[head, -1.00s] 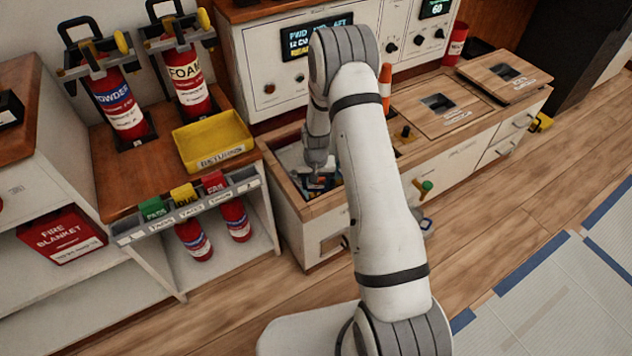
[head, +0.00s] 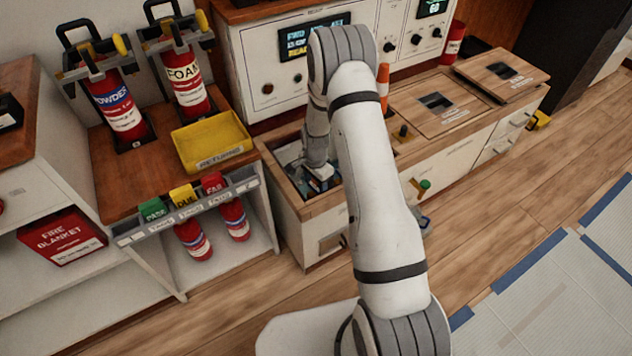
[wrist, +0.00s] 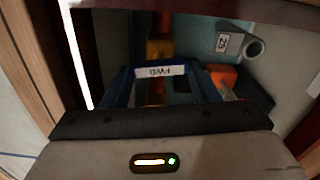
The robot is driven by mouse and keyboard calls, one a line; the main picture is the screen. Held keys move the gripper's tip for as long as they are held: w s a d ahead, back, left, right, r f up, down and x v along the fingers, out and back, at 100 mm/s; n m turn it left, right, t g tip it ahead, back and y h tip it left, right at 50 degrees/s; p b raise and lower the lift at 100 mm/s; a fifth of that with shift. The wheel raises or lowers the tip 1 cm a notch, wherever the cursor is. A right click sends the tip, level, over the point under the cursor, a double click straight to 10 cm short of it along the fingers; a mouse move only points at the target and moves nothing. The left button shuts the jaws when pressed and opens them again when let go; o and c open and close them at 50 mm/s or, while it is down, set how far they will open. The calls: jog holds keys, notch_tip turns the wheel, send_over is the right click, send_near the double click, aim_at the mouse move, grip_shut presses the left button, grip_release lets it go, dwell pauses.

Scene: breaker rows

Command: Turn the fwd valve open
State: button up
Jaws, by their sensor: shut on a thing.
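The fwd valve is inside the open bay (head: 291,157) at the left end of the wooden-topped bench. In the wrist view a white label reading FWD (wrist: 160,70) shows upside down, close to the jaws. An orange part (wrist: 159,47) of the valve shows behind the label; most of it is hidden. My gripper (wrist: 158,92) reaches down into the bay, its dark blue fingers on either side of the label. It is shut on the valve's handle, whose gripped part is mostly hidden. My gripper also shows small in the head view (head: 318,183).
A grey pipe end with a tag reading 25 (wrist: 255,47) and another orange part (wrist: 222,76) lie right of the jaws. The bay's wooden rim (wrist: 28,50) is close on the left. A yellow tray (head: 213,142) and an orange cone (head: 383,82) stand near the arm.

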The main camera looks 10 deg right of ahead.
jog(key=shift+m, duration=0.8)
jog(key=shift+a, duration=0.1)
jog(key=o, duration=1)
jog(key=shift+r+p, duration=2.45)
jog(key=shift+r, duration=1.55)
